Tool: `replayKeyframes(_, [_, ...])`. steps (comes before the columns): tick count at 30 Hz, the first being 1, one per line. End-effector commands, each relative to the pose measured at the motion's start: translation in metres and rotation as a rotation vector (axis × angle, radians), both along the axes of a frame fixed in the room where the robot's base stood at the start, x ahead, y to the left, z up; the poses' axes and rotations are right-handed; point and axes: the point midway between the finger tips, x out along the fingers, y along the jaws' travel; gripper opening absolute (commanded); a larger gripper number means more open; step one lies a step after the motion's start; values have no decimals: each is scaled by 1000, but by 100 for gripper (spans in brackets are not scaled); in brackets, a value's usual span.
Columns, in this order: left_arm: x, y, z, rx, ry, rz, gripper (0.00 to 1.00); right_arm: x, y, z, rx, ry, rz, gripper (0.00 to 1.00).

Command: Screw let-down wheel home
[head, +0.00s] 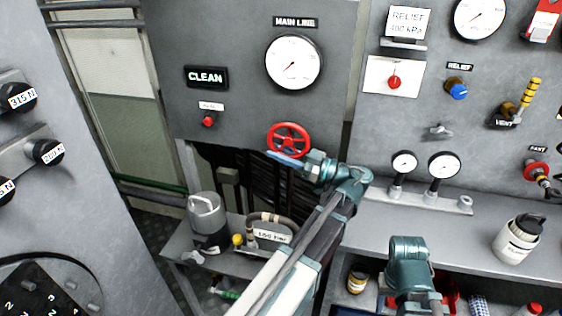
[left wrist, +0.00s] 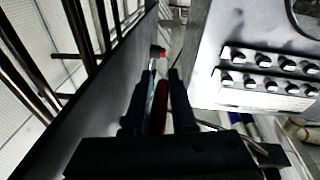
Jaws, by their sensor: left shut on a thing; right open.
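The red let-down wheel (head: 288,140) is a spoked handwheel at the lower edge of the MAIN LINE panel, below the gauge (head: 293,62). My left gripper (head: 287,158) reaches up from below and is shut on the wheel's lower rim. In the left wrist view the red rim (left wrist: 163,98) shows as a narrow strip between the two fingers (left wrist: 161,100). The wheel's stem and how far it is screwed in cannot be seen. A teal joint of my right arm (head: 408,262) is at the lower right; its gripper fingers do not show.
A metal can (head: 205,218) stands on the lower shelf. Two small gauges (head: 404,163) and a white jar (head: 518,239) are on the right bench.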

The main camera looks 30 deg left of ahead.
Motion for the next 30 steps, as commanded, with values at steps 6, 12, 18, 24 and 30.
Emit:
replayKeyframes(6, [-7, 7, -4, 159, 36, 6, 0, 0, 0, -39, 0, 0, 0, 50])
replayKeyframes(12, [-8, 11, 3, 286, 66, 7, 0, 0, 0, -58, 0, 0, 0, 50])
replayKeyframes(18, [-9, 13, 9, 375, 86, 8, 0, 0, 0, -70, 0, 0, 0, 50])
replayKeyframes(24, [-9, 14, 12, 420, 97, 5, 0, 0, 0, -74, 0, 0, 0, 50])
replayKeyframes(30, [-9, 14, 14, 433, 100, 5, 0, 0, 0, -75, 0, 0, 0, 50])
